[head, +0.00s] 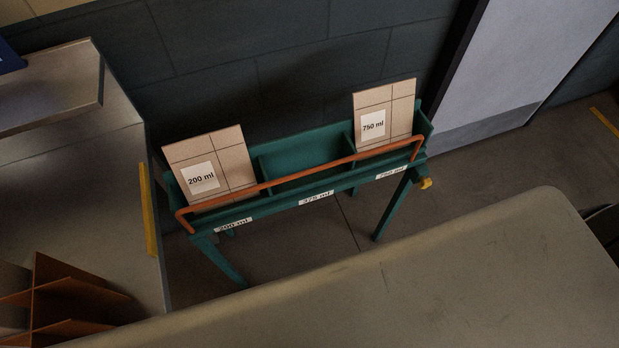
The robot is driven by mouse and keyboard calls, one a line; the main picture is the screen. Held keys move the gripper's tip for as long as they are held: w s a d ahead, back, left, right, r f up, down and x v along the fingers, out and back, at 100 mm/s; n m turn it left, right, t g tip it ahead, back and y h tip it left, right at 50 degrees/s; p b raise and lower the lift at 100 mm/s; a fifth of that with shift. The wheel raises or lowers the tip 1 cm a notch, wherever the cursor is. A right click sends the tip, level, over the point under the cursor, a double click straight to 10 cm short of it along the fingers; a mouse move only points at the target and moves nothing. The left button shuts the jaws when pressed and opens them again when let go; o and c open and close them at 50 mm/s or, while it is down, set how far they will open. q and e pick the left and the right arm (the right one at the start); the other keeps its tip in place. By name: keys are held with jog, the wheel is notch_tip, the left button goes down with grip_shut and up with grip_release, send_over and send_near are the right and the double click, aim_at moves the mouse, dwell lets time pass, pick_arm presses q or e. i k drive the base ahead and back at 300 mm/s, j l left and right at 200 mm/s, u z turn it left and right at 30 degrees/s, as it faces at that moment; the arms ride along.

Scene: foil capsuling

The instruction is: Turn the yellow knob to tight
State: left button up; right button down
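A small yellow knob (426,184) sits at the right end of the green rack (294,205), just below its front board. It is too small in the head view to tell its setting, and no tight mark can be read. An orange bar (307,174) runs along the front of the rack, bent at both ends. A box labelled 200 ml (213,163) stands in the left bay and a box labelled 750 ml (385,110) in the right bay. The middle bay, labelled 375 ml, is empty. Neither gripper is in view.
A beige surface (440,270) with a rounded corner fills the foreground, in front of the rack. A grey bench (70,190) stands at left, with a brown divider (60,300) near the bottom corner. A dark wall is behind. Open floor (490,160) lies right of the rack.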

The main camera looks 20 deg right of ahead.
aim_at(424, 183)
jog(key=l+z, duration=0.15)
jog(key=z, duration=1.1)
jog(key=j+z, duration=0.1)
jog(key=z, duration=0.3)
jog(key=k, duration=0.05)
